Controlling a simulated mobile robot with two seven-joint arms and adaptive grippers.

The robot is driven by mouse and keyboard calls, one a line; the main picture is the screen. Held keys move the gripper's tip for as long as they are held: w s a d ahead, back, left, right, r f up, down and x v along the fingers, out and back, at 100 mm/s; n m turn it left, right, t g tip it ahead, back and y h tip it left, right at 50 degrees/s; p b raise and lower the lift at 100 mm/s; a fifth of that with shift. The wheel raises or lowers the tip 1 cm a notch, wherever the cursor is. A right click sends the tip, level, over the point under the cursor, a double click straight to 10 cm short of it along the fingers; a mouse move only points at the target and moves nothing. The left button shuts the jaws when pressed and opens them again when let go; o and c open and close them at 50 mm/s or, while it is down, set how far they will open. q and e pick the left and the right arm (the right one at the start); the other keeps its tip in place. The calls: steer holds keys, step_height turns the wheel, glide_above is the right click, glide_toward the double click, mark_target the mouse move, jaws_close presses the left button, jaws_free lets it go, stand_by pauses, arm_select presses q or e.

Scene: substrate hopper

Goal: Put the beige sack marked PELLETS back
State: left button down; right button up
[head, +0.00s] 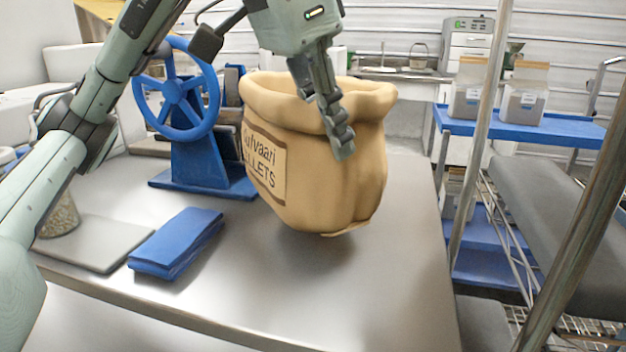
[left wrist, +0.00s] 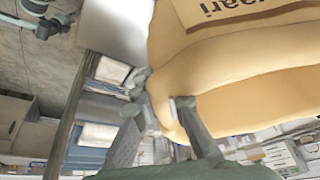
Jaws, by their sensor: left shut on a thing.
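The beige sack (head: 330,185) marked PELLETS is in the middle of the head view, over the metal table (head: 350,300). It tilts a little, and a shadow below it suggests that its base is off the table top. My left gripper (head: 335,125) is shut on the sack's rolled rim, with one finger outside on the near side. In the left wrist view the beige sack (left wrist: 240,75) fills the upper right, and my left gripper (left wrist: 160,110) has its fingers at the rim. My right gripper is not in view.
A blue handwheel device (head: 185,125) stands behind and left of the sack. A folded blue cloth (head: 177,242) and a grey board (head: 95,243) lie at the table's left. Metal posts and a blue cart (head: 570,131) with bags stand right. The table's front is clear.

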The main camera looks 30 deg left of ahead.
arm_select(q)
glide_above(329, 231)
steer(key=shift+w+a+f, duration=0.1)
steer(key=shift+w+f, duration=0.05)
steer(key=shift+f, duration=0.85)
steer(key=shift+w+a+f, duration=0.1)
steer(key=shift+w+f, duration=0.05)
steer(key=shift+f, duration=0.9)
steer(key=shift+w+f, duration=0.15)
steer(key=shift+f, duration=1)
steer(key=c, duration=1.6)
jaws_free()
